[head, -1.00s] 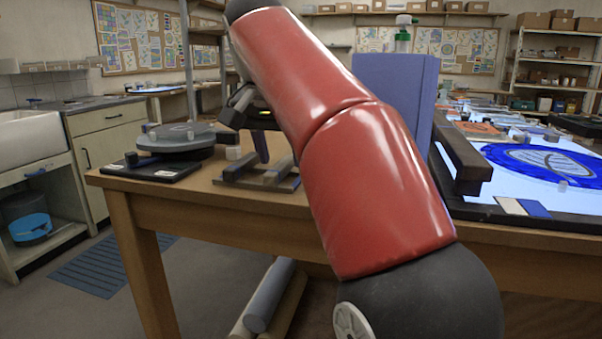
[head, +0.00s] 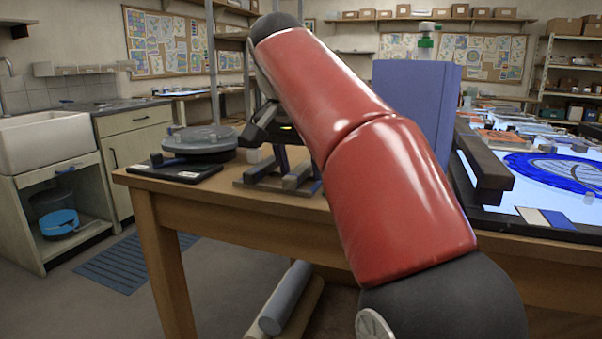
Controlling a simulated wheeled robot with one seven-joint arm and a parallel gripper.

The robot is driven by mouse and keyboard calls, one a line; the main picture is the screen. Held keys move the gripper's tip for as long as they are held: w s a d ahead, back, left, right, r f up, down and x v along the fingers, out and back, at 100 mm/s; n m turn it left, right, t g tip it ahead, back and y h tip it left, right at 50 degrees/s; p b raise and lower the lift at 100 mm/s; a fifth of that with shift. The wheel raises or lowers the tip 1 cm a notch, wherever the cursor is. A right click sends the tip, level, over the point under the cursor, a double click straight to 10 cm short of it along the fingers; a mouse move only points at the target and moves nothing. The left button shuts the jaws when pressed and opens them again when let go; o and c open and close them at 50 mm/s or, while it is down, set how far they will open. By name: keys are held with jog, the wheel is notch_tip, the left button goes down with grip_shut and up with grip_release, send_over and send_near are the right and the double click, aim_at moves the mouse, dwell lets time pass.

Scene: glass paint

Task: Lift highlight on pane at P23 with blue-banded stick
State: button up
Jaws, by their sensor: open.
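My gripper (head: 264,138) is open, dark, and partly hidden behind my red arm. It hangs just above a low rack (head: 262,187) of grey sticks on the wooden table. A dark bluish upright piece (head: 282,157) shows below it; I cannot tell whether it is a stick or part of the gripper. A small blue end shows at the rack's right (head: 316,187); I cannot make out a blue-banded stick for sure. The glass pane, a blue oval with a pale leaf-like middle (head: 555,167), lies on the lit table at the right. P23 cannot be read.
A round grey turntable (head: 200,140) and a black tray (head: 172,171) stand left of the rack.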

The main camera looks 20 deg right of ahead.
jog(key=shift+c, duration=0.3)
grip_shut()
jog(key=shift+r, duration=0.2)
